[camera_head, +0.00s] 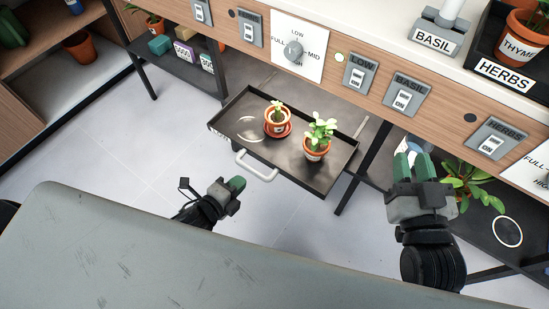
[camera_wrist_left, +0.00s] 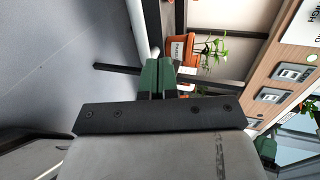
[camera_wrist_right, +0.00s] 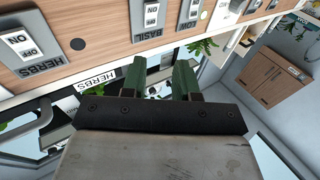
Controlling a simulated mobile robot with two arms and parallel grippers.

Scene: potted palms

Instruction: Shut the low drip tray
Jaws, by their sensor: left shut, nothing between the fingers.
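The low drip tray (camera_head: 315,181) is a dark, shallow tray pulled out from under the wooden counter front in the head view. A pale handle (camera_head: 256,167) is on its near side. Two small terracotta pots with green plants stand in it, the left one (camera_head: 277,121) on a saucer and the right one (camera_head: 317,148) directly on the tray floor. My left gripper (camera_head: 236,184) is shut and empty, in front of the handle and apart from it. Its green fingertips are together in the left wrist view (camera_wrist_left: 158,62). My right gripper (camera_head: 414,160) is open and empty, right of the tray.
The counter front (camera_head: 210,30) carries a dial (camera_head: 293,50) and several switches, including LOW (camera_head: 360,73), BASIL (camera_head: 407,95) and HERBS (camera_head: 497,139). A dark leg stands beside the tray's right side. A leafy plant (camera_head: 472,184) is low at the right. Floor left of the tray is clear.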

